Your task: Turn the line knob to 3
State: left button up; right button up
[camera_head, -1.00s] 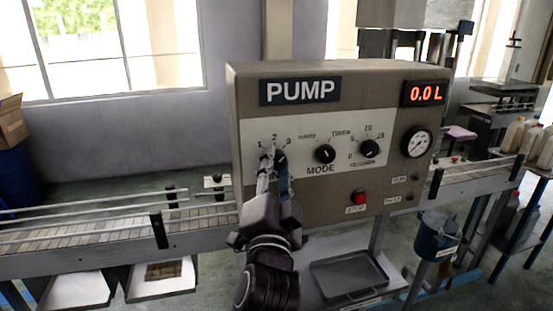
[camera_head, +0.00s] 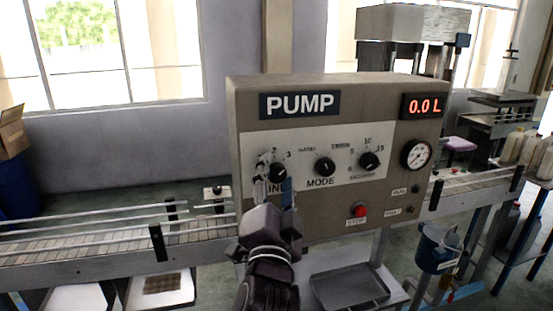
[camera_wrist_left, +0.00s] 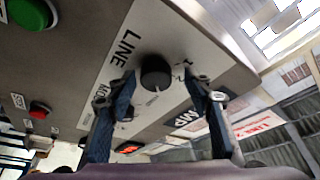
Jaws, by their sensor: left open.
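The line knob (camera_head: 279,172) is a black round knob at the left of the pump panel (camera_head: 340,188). Its numbers sit above it, and the 3 shows in the head view. My left gripper (camera_head: 275,180) is at the knob and partly covers it and the LINE label. In the left wrist view, the knob (camera_wrist_left: 156,72) sits between the two open fingers of the left gripper (camera_wrist_left: 160,86), with no clear contact. A white mark on the knob points toward the bottom of that picture. The right finger hides some numbers. My right gripper is not in view.
The mode knob (camera_head: 325,167) and another knob (camera_head: 369,160) are to the right. A conveyor (camera_head: 90,250) runs at the left.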

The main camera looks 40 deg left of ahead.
aim_at(280, 141)
pick_arm(q)
jog(key=r, duration=0.5)
jog(key=shift+w+d+r, duration=0.1)
jog(key=shift+w+d, duration=0.05)
jog(key=shift+w, duration=0.15)
jog(key=r, duration=0.2)
jog(key=s+r, duration=0.1)
jog(key=shift+a+r, duration=0.25)
jog(key=shift+r, duration=0.1)
jog(key=shift+w+d+r, duration=0.15)
jog(key=shift+w+r, duration=0.05)
jog(key=shift+w, duration=0.1)
jog(key=shift+s, duration=0.15)
